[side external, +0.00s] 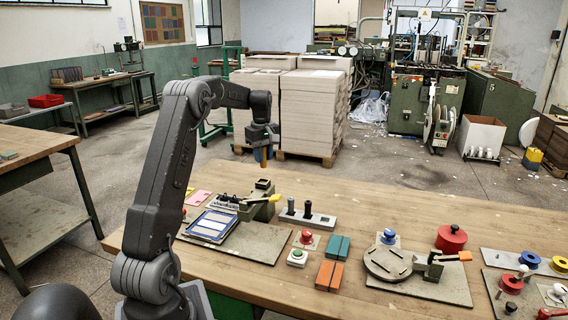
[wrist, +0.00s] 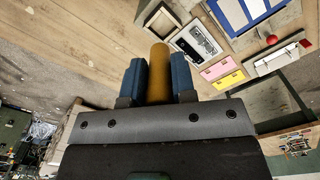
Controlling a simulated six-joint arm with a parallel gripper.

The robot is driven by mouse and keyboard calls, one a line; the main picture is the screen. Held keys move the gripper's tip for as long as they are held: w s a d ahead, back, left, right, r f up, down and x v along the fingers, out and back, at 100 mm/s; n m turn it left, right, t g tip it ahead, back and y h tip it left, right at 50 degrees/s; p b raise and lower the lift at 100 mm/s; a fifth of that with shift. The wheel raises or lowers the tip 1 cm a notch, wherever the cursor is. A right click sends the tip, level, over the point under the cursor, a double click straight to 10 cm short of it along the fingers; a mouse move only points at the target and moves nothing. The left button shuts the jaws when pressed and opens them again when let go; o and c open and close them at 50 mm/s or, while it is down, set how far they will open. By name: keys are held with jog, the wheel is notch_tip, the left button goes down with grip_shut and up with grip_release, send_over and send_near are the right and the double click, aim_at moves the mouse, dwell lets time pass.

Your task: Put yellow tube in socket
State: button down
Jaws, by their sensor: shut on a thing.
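My gripper (side external: 264,147) is high above the table at its back edge, left of the middle in the side view. It is shut on the yellow tube (wrist: 159,68), which stands between the two blue fingers in the wrist view. In the side view only a short piece of the tube (side external: 264,158) shows below the fingers. A grey-green block with a dark square open-topped piece (side external: 263,184) stands on the table below my gripper. A light strip (side external: 318,219) holds two dark upright cylinders. I cannot tell for certain which piece is the socket.
The wooden table (side external: 420,205) has clear room behind the fixtures. A blue-framed panel (side external: 212,226), green button box (side external: 297,257), red knob (side external: 306,237), teal and orange blocks (side external: 330,274), a round turntable (side external: 388,262) and a red canister (side external: 451,239) stand around.

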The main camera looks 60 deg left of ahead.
aim_at(262, 167)
jog(key=shift+s+a+f, duration=0.1)
jog(key=shift+s+f, duration=0.1)
jog(key=shift+f, duration=1.9)
jog(key=shift+f, duration=0.8)
dwell(0.9)
jog(key=c, duration=0.9)
grip_release()
jog(key=shift+o, duration=0.2)
notch_tip(262, 167, up, 14)
jog(key=shift+f, duration=0.1)
